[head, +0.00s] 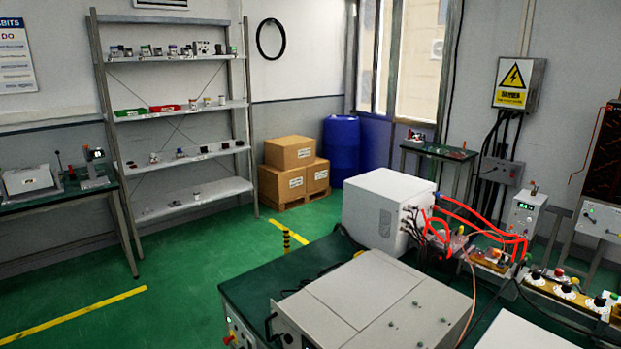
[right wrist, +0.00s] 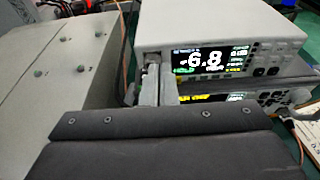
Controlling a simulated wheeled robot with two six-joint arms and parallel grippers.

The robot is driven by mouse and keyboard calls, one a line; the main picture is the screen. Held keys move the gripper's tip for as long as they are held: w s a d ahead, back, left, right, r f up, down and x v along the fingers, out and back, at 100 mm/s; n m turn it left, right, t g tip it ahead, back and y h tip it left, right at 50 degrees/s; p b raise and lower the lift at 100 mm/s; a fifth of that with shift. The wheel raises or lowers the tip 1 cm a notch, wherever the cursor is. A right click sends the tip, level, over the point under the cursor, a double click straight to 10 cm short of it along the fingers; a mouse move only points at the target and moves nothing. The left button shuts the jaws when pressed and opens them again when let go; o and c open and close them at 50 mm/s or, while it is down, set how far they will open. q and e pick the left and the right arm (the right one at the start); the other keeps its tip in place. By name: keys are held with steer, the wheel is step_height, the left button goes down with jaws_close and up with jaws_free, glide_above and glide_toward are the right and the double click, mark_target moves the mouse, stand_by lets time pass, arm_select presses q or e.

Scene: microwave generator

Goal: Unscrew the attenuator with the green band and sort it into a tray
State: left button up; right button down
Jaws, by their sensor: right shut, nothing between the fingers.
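My right gripper (right wrist: 154,68) shows in the right wrist view. Its pale fingers are together and empty, in front of the left part of a grey instrument (right wrist: 222,25) whose screen reads -6.8. The fingertips overlap the instrument's front near its left end; I cannot tell whether they touch it. I cannot make out an attenuator with a green band in either view. In the head view, a green tray (head: 130,115) and a red tray (head: 165,108) sit on the back shelf. Neither gripper shows in the head view.
A large grey cabinet (head: 365,305) stands on the green bench, with a white box (head: 388,210) behind it. Red tubes (head: 470,228) and cables crowd the bench's right side. A second instrument (right wrist: 240,100) lies under the first.

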steer(key=shift+w+d+b, duration=0.35)
steer(key=shift+w+d, duration=0.9)
steer(key=shift+d, duration=0.2)
steer(key=shift+a+f+b, duration=0.15)
steer(key=shift+f+b, duration=0.15)
steer(key=shift+b, duration=0.05)
steer(key=shift+w+a, duration=0.1)
steer(key=shift+w, duration=0.05)
steer(key=shift+w+a+b, duration=0.45)
steer(key=shift+w+b, duration=0.05)
steer(key=shift+b, duration=0.45)
steer(key=shift+w+a+f, duration=0.1)
steer(key=shift+w+a+r, duration=0.1)
steer(key=shift+r, duration=0.3)
steer(key=shift+f+v, duration=0.2)
steer(key=shift+v, duration=0.75)
steer(key=shift+f+v, duration=0.2)
steer(key=shift+v, duration=0.75)
steer(key=shift+f+v, duration=0.2)
steer(key=shift+v, duration=0.8)
